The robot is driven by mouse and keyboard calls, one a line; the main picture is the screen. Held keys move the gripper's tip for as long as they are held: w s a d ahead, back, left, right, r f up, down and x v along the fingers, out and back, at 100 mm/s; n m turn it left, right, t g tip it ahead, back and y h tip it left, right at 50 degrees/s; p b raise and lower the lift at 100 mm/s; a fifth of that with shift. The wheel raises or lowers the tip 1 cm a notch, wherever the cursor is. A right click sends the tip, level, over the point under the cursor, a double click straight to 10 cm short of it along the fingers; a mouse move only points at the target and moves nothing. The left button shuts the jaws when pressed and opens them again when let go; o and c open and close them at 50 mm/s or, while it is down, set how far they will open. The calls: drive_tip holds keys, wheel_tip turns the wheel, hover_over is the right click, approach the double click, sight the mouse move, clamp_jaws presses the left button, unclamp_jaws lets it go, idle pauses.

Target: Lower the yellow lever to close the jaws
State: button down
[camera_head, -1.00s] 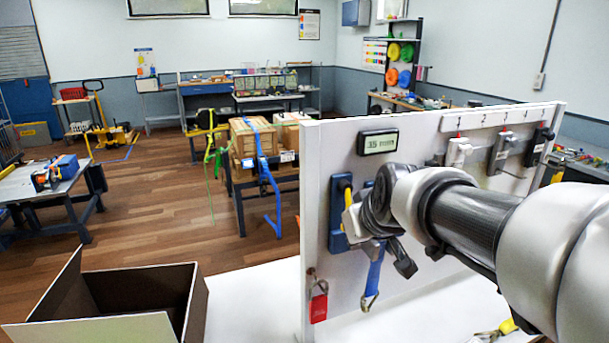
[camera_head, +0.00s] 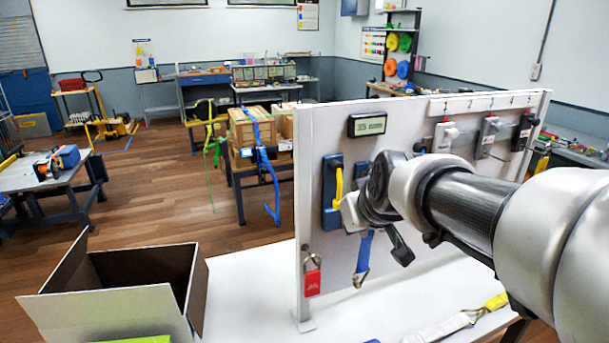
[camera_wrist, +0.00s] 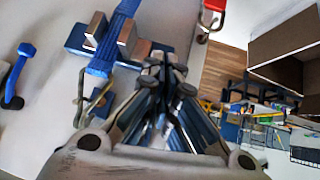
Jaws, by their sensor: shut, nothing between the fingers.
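In the head view my gripper is mostly hidden behind my wrist, just right of the lever. In the wrist view my gripper (camera_wrist: 166,72) has its fingertips together and empty. There, a blue plate with two metal jaw blocks (camera_wrist: 126,38) and a blue strap (camera_wrist: 103,58) lies just beyond the fingers. I cannot make out the yellow lever there, nor tell contact.
A small display (camera_head: 367,124) is above the fixture. A red padlock (camera_head: 312,277) hangs at the panel's lower left. An open box (camera_head: 75,305) stands front left. A strap with a yellow end (camera_head: 495,302) lies on the white table. The table between box and panel is clear.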

drive_tip(key=s+d+p, duration=0.1)
drive_tip(key=s, duration=0.8)
drive_tip(key=shift+d+r, duration=0.2)
drive_tip(key=shift+r, duration=0.1)
drive_tip(key=shift+s, duration=0.2)
drive_tip(key=s+f+m+g, duration=0.1)
drive_tip(key=s+f, duration=0.3)
drive_tip(key=s, duration=0.5)
drive_tip(key=s+f+m+g, duration=0.1)
drive_tip(key=s+f+g, duration=0.2)
drive_tip(key=s, duration=0.6)
drive_tip(key=shift+s+d+f+m+h, duration=0.2)
drive_tip(key=shift+d+f+m+h, duration=0.15)
drive_tip(key=shift+f+m+h, duration=0.1)
drive_tip(key=c, duration=2.3)
unclamp_jaws()
